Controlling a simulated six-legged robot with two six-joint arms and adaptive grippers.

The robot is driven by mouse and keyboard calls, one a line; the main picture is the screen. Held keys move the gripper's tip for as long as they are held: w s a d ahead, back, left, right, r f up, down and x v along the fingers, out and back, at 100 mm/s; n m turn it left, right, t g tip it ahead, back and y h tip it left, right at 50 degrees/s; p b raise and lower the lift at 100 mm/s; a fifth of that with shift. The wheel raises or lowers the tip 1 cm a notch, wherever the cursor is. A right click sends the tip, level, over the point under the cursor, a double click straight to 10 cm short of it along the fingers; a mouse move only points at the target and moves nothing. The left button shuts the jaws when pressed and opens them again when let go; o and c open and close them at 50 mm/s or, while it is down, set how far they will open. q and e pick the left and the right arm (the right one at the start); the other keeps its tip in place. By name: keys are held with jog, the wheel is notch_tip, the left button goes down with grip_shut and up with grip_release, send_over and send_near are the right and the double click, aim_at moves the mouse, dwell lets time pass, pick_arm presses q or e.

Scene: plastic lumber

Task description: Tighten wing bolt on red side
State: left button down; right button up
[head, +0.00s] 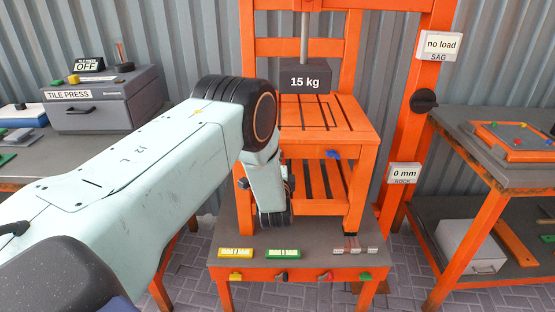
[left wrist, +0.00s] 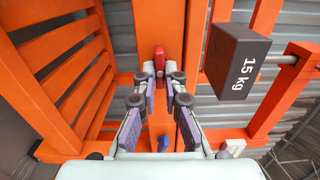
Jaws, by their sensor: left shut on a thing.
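A small red wing bolt (left wrist: 159,57) shows in the left wrist view on an orange post of the slatted frame, between my left gripper's fingertips (left wrist: 163,76). The fingers are closed in on it, with its top end sticking out past the tips. In the head view my left arm hides this bolt and the gripper. A blue wing bolt (head: 333,154) sits on the near right side of the orange slatted frame (head: 355,136); it also shows in the left wrist view (left wrist: 163,144). My right gripper is not in view.
A dark 15 kg weight (head: 304,80) hangs on a rod above the slatted top. Yellow (head: 236,254) and green (head: 283,254) blocks lie on the grey bench (head: 310,252). A tile press (head: 100,98) stands left; an orange-trimmed table (head: 460,130) stands right.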

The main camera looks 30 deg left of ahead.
pick_arm(q)
jog(key=shift+s+f, duration=0.1)
jog(key=shift+f, duration=0.05)
jog(key=c, duration=1.4)
grip_release()
jog(key=shift+c, duration=0.2)
jog(key=v, duration=1.2)
jog(key=shift+a, duration=0.1)
